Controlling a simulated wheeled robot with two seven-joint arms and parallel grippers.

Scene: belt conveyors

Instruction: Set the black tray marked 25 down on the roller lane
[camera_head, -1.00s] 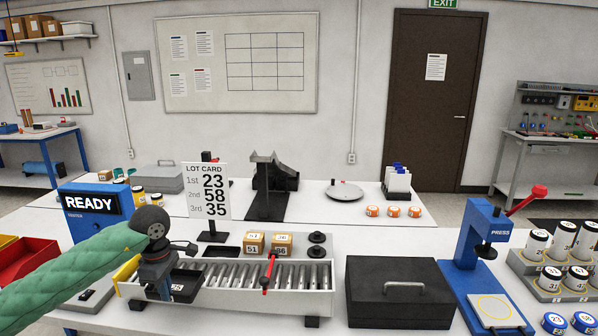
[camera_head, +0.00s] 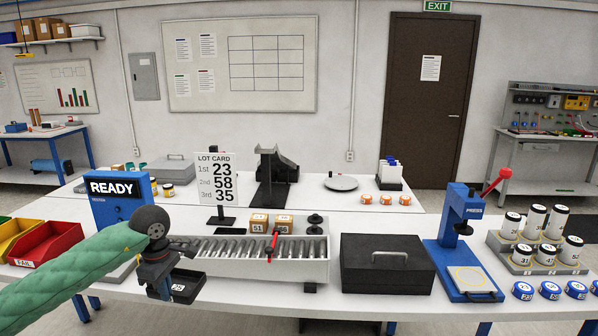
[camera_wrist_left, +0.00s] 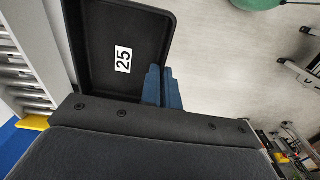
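The black tray (camera_head: 186,289) marked 25 is in my left gripper (camera_head: 162,287). In the head view it shows in front of the left end of the roller lane (camera_head: 318,270), partly overlapping its front side. In the left wrist view, the tray (camera_wrist_left: 105,25) shows its inside and the 25 label, and no load is visible in it. The blue fingers (camera_wrist_left: 162,88) are closed at its edge. The lane's rollers (camera_wrist_left: 25,75) lie to the left of the tray, with floor to its right. My right gripper is out of view.
A red lever (camera_head: 270,248) stands across the lane. Two boxes (camera_head: 260,224) sit behind it. A black case (camera_head: 388,270) is right of the lane, then a blue press (camera_head: 463,240). The blue READY box (camera_head: 118,203) and red bin (camera_head: 48,243) are at left.

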